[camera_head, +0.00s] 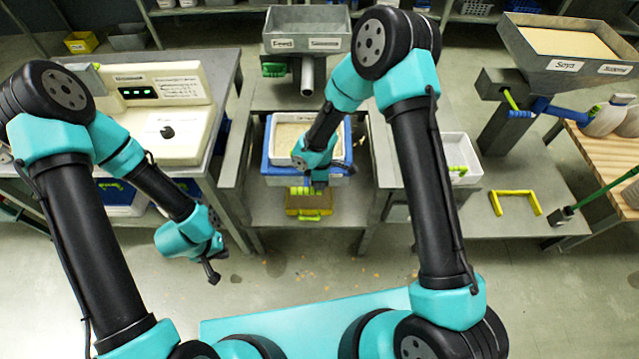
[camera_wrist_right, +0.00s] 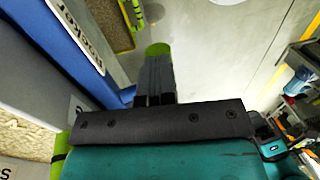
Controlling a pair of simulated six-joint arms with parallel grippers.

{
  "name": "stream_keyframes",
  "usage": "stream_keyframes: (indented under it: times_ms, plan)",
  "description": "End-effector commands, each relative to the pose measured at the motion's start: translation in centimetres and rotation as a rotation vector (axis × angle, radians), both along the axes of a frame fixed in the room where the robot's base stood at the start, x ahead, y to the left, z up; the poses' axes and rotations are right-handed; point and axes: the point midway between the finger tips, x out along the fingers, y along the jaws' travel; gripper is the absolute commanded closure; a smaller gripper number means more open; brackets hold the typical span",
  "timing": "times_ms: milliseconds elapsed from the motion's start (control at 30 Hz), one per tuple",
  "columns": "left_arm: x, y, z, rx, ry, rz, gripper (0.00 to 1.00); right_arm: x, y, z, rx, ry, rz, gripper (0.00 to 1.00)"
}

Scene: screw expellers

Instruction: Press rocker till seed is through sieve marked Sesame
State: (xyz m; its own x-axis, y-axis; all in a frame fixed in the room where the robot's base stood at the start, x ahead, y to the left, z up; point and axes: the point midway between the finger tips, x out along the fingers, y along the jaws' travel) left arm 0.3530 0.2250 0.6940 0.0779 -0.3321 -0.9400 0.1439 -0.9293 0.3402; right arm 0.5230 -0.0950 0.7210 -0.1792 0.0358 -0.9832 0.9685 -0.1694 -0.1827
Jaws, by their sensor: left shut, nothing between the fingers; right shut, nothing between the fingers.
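A white tray (camera_head: 338,130) of pale seed sits in a blue frame (camera_head: 267,150) on the middle stand. In the right wrist view, the blue frame (camera_wrist_right: 60,50) carries a label (camera_wrist_right: 80,35) that seems to read "Rocker". My right gripper (camera_head: 320,183) is shut and empty at the frame's front edge. No sieve label reading Sesame is clearly legible. My left gripper (camera_head: 213,277) is shut and empty, low over the floor.
A grey hopper (camera_head: 307,20) with two labels stands behind the tray. A yellow drawer (camera_head: 309,206) with a green handle sits below it. A control panel (camera_head: 150,110) stands left; a hopper marked Soya (camera_head: 565,65) and a yellow handle (camera_head: 515,195) are right.

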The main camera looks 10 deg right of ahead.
Motion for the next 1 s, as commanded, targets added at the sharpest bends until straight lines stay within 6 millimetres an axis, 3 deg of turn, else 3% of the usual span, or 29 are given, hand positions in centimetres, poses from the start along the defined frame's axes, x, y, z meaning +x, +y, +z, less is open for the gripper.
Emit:
stream_keyframes:
  times_ms: [33, 167, 700, 1000]
  plan:
    - [0.0, 0.0, 0.0, 0.000, 0.000, 0.000, 1.00, -0.3, -0.2, -0.4, 0.001, 0.011, -0.004, 1.00]
    - [0.0, 0.0, 0.0, 0.000, 0.000, 0.000, 1.00, -0.2, -0.4, 1.3, -0.001, 0.004, -0.008, 1.00]
    - [0.0, 0.0, 0.0, 0.000, 0.000, 0.000, 1.00, 0.6, -0.7, 11.5, 0.000, -0.008, -0.011, 1.00]
    - [0.0, 0.0, 0.0, 0.000, 0.000, 0.000, 1.00, 0.7, -0.7, 13.9, -0.002, -0.005, -0.011, 1.00]
